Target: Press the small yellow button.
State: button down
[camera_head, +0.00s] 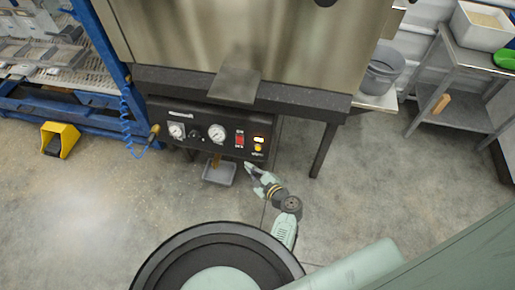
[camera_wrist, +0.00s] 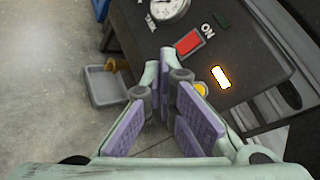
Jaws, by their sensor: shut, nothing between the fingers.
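The small yellow button (camera_head: 258,148) sits at the right end of the black control panel (camera_head: 185,146), below a lit lamp (camera_head: 259,139). In the wrist view the yellow button (camera_wrist: 202,89) shows just right of my fingers and is partly hidden by them. My gripper (camera_head: 248,165) is shut and empty, in front of and below the panel's right end. In the wrist view my gripper's fingertips (camera_wrist: 160,60) lie left of the button. I cannot tell the exact gap, but no contact with the button is visible.
A red switch (camera_head: 240,139) and two round gauges (camera_head: 217,132) are on the panel. A yellow pedal-like box (camera_head: 60,140) is on the floor at left. The floor in front is clear.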

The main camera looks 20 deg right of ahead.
aim_at(258, 148)
jog(key=shift+w+d+f+b, duration=0.45)
jog(key=shift+w+d+b, duration=0.4)
jog(key=shift+w, duration=0.3)
jog(key=shift+w+d+f+b, duration=0.45)
jog(key=shift+w+d+b, duration=0.25)
jog(key=shift+w+b, duration=0.35)
jog(key=shift+w+d+f+b, duration=0.45)
jog(key=shift+w+d+b, duration=0.35)
jog(key=shift+w, duration=0.45)
jog(key=shift+w+d, duration=0.1)
jog(key=shift+w, duration=0.05)
jog(key=shift+w+d+f, duration=0.15)
jog(key=shift+w, duration=0.05)
jog(key=shift+w+d+f+b, duration=0.1)
jog(key=shift+w+d+b, duration=0.1)
jog(key=shift+w+b, duration=0.2)
jog(key=shift+s, duration=0.1)
jog(key=shift+s+a+r+p, duration=0.25)
jog(key=shift+s+a+p, duration=0.2)
jog(key=shift+s+p, duration=0.2)
